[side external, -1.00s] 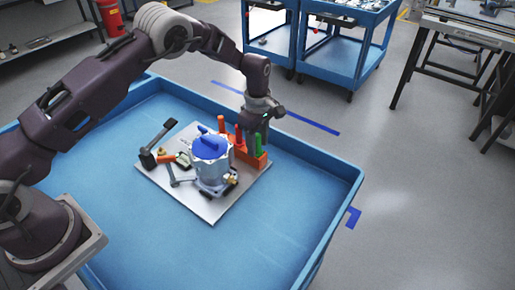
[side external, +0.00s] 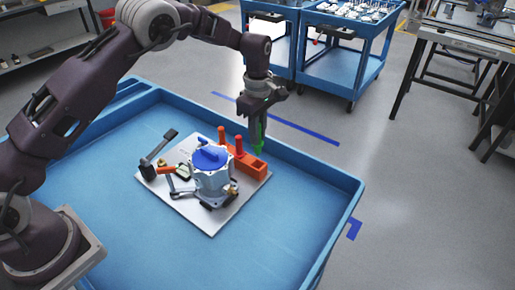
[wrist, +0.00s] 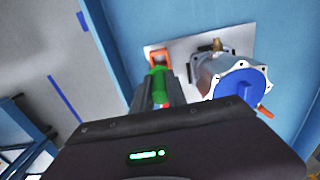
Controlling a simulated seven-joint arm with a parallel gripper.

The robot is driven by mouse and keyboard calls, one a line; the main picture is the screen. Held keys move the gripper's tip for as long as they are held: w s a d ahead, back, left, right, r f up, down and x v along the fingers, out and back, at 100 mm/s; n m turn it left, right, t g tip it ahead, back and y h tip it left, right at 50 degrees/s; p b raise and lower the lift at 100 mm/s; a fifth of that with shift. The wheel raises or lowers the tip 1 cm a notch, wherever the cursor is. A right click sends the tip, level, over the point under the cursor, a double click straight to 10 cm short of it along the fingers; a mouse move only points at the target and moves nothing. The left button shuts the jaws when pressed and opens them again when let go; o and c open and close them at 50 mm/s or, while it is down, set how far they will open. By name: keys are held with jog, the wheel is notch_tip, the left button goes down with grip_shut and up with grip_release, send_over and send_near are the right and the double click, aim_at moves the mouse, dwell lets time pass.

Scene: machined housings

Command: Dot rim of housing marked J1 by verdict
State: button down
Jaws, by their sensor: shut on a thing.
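A grey machined housing (side external: 211,185) with a blue cap (side external: 209,158) stands upright on a pale plate (side external: 213,222); no J1 mark is readable. It also shows in the wrist view (wrist: 208,72), right of my gripper. An orange rack (side external: 247,165) sits behind it on the plate. Two red-orange markers (side external: 239,146) stand in the rack, and its near right end is free of markers. My gripper (side external: 259,118) is shut on a green marker (side external: 258,138), held upright above the rack. The green marker also shows between the fingers in the wrist view (wrist: 158,82).
The plate lies in a blue tray-topped cart (side external: 300,225) with raised rims. A black-handled tool (side external: 160,147) and an orange-handled clamp (side external: 168,169) are left of the housing. The tray is bare to the front and right. Other blue carts (side external: 345,65) stand behind.

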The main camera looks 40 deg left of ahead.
jog(key=r, duration=0.2)
jog(key=s+a+r, duration=0.1)
jog(key=shift+r, duration=0.25)
jog(key=s+a+r, duration=0.3)
jog(key=s+r, duration=0.1)
jog(key=s, duration=0.4)
jog(key=s+a+r, duration=0.3)
jog(key=s+r, duration=0.1)
jog(key=s, duration=0.5)
jog(key=shift+f, duration=2.35)
jog(key=shift+f, duration=0.7)
jog(key=shift+r, duration=0.1)
jog(key=shift+r, duration=2.95)
